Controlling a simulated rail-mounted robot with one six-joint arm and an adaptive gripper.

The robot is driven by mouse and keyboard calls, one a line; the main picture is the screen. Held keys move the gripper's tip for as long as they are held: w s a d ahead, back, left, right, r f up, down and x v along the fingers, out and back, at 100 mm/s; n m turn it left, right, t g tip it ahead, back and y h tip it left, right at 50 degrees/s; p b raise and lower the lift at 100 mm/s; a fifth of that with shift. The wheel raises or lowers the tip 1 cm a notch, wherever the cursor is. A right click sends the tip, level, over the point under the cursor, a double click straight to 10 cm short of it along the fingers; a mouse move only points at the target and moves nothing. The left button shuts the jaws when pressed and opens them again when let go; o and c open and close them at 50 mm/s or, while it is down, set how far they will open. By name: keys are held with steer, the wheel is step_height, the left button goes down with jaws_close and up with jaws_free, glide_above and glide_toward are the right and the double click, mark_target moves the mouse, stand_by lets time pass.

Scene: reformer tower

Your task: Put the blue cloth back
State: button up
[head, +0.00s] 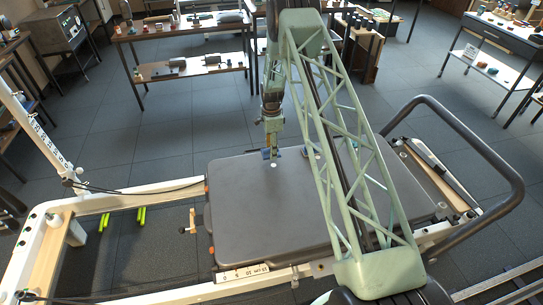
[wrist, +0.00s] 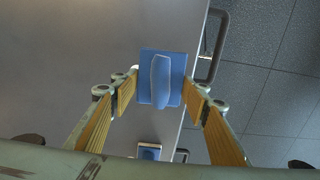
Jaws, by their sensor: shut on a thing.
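My gripper (head: 271,146) points down over the far edge of the dark grey padded carriage of the reformer. In the wrist view my gripper (wrist: 160,92) has its two yellowish fingers closed on either side of the blue cloth (wrist: 176,92), a square blue piece with a raised ridge in the middle. The cloth shows small in the head view (head: 266,154), below the fingertips. I cannot tell whether it touches the pad or hangs just above it. A second small blue-topped item (wrist: 148,151) lies near the pad's edge, partly cut off by my gripper's body.
The carriage pad (head: 265,205) is mostly bare. A dark curved handle (wrist: 216,50) stands off its edge in the wrist view. A large dark rail loop (head: 480,150) rises at the right. Tables with small items (head: 185,35) stand behind, with open floor between.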

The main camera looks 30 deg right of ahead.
stand_by(0.3)
steer(key=shift+f+b, duration=0.45)
steer(key=shift+f, duration=1.3)
steer(key=shift+f, duration=0.15)
steer(key=o, duration=0.9)
steer(key=shift+c, duration=0.2)
step_height(320, 180, up, 12)
steer(key=shift+r+p, duration=0.15)
steer(key=shift+p, duration=1)
steer(key=shift+r, duration=0.1)
